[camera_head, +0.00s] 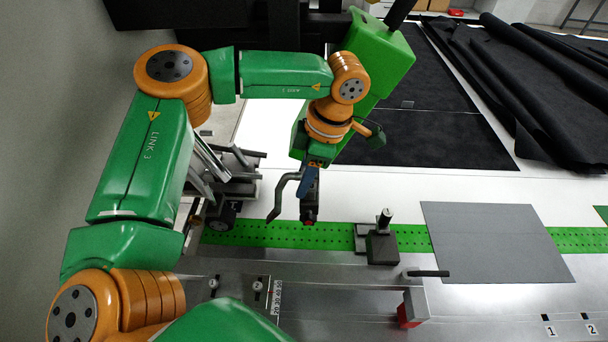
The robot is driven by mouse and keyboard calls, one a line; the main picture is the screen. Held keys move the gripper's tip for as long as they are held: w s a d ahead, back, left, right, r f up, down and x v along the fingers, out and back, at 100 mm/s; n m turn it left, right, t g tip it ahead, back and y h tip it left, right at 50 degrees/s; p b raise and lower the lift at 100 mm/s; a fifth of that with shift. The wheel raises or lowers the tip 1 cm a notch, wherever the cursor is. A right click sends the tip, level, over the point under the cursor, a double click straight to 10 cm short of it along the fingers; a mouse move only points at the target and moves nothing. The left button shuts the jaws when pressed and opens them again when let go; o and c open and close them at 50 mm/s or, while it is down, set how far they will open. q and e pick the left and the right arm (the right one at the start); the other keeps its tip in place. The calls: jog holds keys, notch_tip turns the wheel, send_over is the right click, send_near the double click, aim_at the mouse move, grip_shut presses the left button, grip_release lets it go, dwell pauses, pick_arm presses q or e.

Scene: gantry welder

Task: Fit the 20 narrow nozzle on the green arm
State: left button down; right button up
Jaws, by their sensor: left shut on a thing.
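My left arm reaches in from the left, and its gripper (312,168) hangs near the lower end of the green arm (382,62), which slants down from the top centre. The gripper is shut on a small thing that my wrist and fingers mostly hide. I cannot tell whether it is the 20 narrow nozzle, or whether it touches the green arm. My right gripper is out of view.
A rack label reading 20 30 40 50 (277,297) lies at the front, with small round pegs (258,286) beside it. A perforated green strip (265,234) crosses the bench. A dark clamp block (382,247) and a grey plate (495,242) sit on the right. Black cloth (545,90) lies behind.

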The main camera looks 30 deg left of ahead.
pick_arm(q)
jog(key=shift+f+b, duration=1.1)
jog(key=shift+f, duration=0.35)
jog(key=shift+s+f, duration=0.1)
